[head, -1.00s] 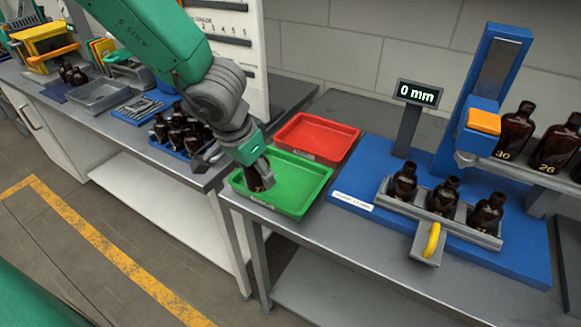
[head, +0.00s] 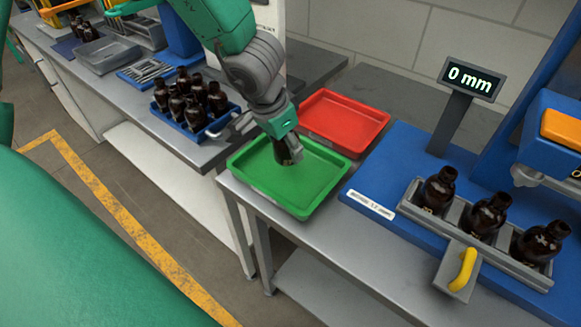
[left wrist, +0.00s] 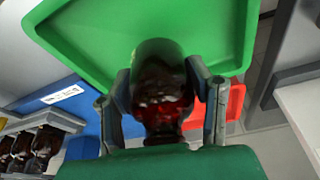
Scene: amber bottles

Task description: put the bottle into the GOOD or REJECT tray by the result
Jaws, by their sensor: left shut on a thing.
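My left gripper (head: 285,152) is shut on an amber bottle (head: 281,151), over the green tray (head: 251,191). In the left wrist view the dark bottle (left wrist: 160,92) sits between the two fingers, with the green tray (left wrist: 80,42) behind it. I cannot tell whether the bottle touches the tray floor. The red tray (head: 345,118) stands just behind the green one and looks empty. The display (head: 472,79) reads "0 mm". My right gripper is not in view.
A grey holder (head: 410,207) with three amber bottles and a yellow handle (head: 462,270) stands on the blue base at the right. A blue crate (head: 212,130) of several bottles stands on the left bench, close to my arm. A gap separates the benches.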

